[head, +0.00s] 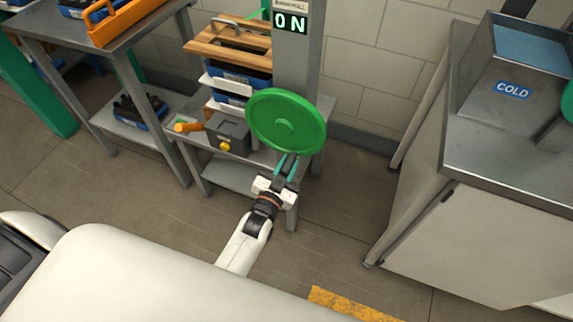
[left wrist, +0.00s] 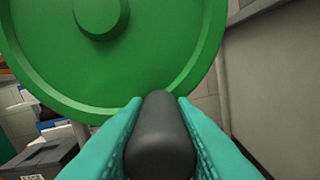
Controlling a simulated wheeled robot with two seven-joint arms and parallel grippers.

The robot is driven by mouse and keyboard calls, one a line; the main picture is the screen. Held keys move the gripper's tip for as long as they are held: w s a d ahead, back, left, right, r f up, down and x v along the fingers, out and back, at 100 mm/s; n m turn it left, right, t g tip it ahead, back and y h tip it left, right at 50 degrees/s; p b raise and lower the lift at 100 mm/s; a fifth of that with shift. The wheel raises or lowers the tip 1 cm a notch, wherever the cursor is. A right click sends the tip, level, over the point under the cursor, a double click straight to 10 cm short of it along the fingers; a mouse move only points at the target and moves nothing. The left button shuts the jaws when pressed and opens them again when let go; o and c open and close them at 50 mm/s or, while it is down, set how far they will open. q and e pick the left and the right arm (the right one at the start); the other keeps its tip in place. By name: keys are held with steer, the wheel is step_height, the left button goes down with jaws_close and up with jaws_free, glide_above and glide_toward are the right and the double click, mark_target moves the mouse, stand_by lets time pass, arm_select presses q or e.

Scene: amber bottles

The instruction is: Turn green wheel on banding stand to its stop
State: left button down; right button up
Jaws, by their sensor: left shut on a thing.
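The green wheel (head: 270,108) is a round disc with a raised hub, on the front of the grey banding stand (head: 297,62). Its lower part and hub fill the upper left of the left wrist view (left wrist: 165,62). My left gripper (head: 287,165) is at the wheel's lower edge. Its teal fingers are shut on a dark grey rounded handle (left wrist: 160,138), which stands out at the wheel's rim. The handle is hidden by the fingers in the head view. My right gripper is not in view.
A grey box with a yellow knob (head: 228,135) and an orange handle (head: 188,127) sit left of the wheel. A cabinet marked COLD (head: 505,150) is at the right. Open floor (head: 345,215) lies between.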

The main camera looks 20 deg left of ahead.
arm_select(q)
steer(key=shift+f, duration=0.1)
steer(key=c, duration=1.2)
jaws_free()
steer(key=s, duration=1.2)
steer(key=shift+a+b, duration=0.2)
steer(key=shift+b, duration=0.15)
